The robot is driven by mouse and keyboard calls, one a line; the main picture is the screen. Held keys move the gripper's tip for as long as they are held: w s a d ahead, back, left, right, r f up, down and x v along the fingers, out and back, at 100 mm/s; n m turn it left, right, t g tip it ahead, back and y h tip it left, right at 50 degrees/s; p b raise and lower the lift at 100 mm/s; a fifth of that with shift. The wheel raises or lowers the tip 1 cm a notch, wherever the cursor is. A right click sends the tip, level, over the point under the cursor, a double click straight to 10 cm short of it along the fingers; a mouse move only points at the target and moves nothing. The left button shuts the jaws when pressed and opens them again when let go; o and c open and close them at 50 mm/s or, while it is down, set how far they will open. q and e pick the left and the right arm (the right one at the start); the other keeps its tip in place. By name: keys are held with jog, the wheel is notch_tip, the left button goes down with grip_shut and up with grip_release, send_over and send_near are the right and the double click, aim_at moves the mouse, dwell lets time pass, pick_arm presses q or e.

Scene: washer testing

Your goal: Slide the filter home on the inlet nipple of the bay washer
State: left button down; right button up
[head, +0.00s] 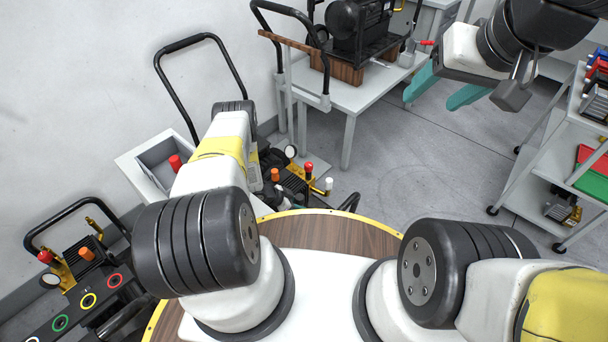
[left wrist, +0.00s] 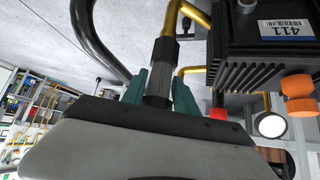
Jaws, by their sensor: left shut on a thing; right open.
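The filter (left wrist: 163,54), a dark grey cylinder, stands between the teal fingers of my left gripper (left wrist: 160,80) in the left wrist view. The gripper is shut on it. The filter's far end meets a brass pipe (left wrist: 171,20) in the picture, which seems to be the inlet nipple; how far it sits on is not clear. The bay washer shows a black finned block (left wrist: 262,55) labelled 411. In the head view the washer (head: 294,182) is partly behind my left arm, and my left gripper is hidden. My right gripper (head: 431,101) is open and empty at upper right.
Orange knobs (left wrist: 298,96), a gauge (left wrist: 270,125) and a black tube handle (left wrist: 92,40) lie close around the left gripper. Another washer (head: 78,265) stands at lower left. A white table (head: 345,100) and a shelf cart (head: 525,170) stand farther off; floor between is clear.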

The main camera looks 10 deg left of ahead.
pick_arm(q)
jog(key=shift+f, duration=0.1)
dwell(0.3)
jog(key=c, duration=0.9)
grip_release()
